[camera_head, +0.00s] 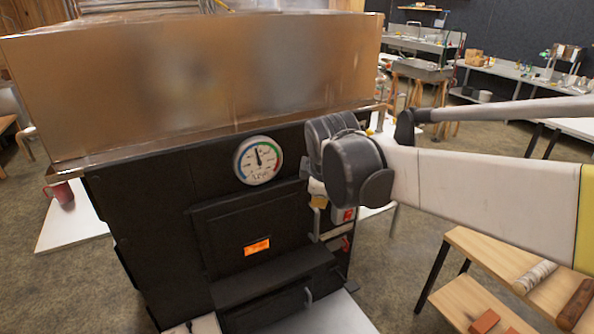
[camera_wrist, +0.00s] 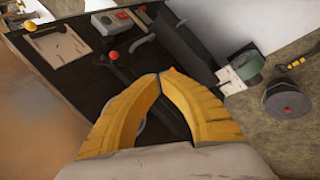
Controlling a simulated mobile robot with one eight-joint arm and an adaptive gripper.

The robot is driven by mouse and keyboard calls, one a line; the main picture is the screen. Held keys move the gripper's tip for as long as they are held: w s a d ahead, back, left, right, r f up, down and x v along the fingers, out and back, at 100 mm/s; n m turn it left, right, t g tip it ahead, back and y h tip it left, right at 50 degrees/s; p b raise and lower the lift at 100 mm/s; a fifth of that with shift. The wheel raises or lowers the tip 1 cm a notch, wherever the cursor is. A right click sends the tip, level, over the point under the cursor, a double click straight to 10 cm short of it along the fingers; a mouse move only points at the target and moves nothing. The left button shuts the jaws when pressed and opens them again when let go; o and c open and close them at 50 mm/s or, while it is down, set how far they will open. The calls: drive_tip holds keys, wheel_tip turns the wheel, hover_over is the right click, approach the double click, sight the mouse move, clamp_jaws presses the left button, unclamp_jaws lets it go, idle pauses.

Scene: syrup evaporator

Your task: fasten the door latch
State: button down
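The black firebox door (camera_head: 225,215) with its glowing orange window (camera_head: 257,247) is on the front of the evaporator (camera_head: 140,215) in the head view. It looks flush with the front, but I cannot tell whether it is fully closed. My gripper is at the door's upper right, mostly hidden behind my wrist in the head view. In the wrist view the yellow fingers of my gripper (camera_wrist: 159,76) meet at their tips, with nothing visible between them. A red knob (camera_wrist: 113,55) lies beyond the fingertips to the left, apart from them. I cannot clearly make out the latch.
A dial gauge (camera_head: 258,160) sits above the door, under the large metal pan (camera_head: 190,80). A grey box with a red button (camera_head: 344,214) is right of the door. A wooden bench (camera_head: 470,285) stands at the right. A dark round pot (camera_wrist: 287,103) shows in the wrist view.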

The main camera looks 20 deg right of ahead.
drive_tip(key=w+d+f+n+p, duration=0.1)
drive_tip(key=w+f+n+p, duration=0.1)
drive_tip(key=w+n, duration=0.4)
drive_tip(key=w+d+f+n+g+h+p, duration=0.1)
drive_tip(key=w+f+n, duration=0.3)
drive_tip(key=w, duration=1)
drive_tip(key=n+p, duration=0.1)
drive_tip(key=n, duration=0.2)
drive_tip(key=shift+d+f+h, duration=0.3)
drive_tip(key=shift+f, duration=0.05)
drive_tip(key=shift+w, duration=0.1)
drive_tip(key=w+d+r+b+x, duration=0.1)
drive_tip(key=b+x, duration=0.3)
drive_tip(key=x, duration=0.8)
drive_tip(key=shift+w+d, duration=0.4)
drive_tip(key=shift+d, duration=0.25)
drive_tip(key=shift+f, duration=0.15)
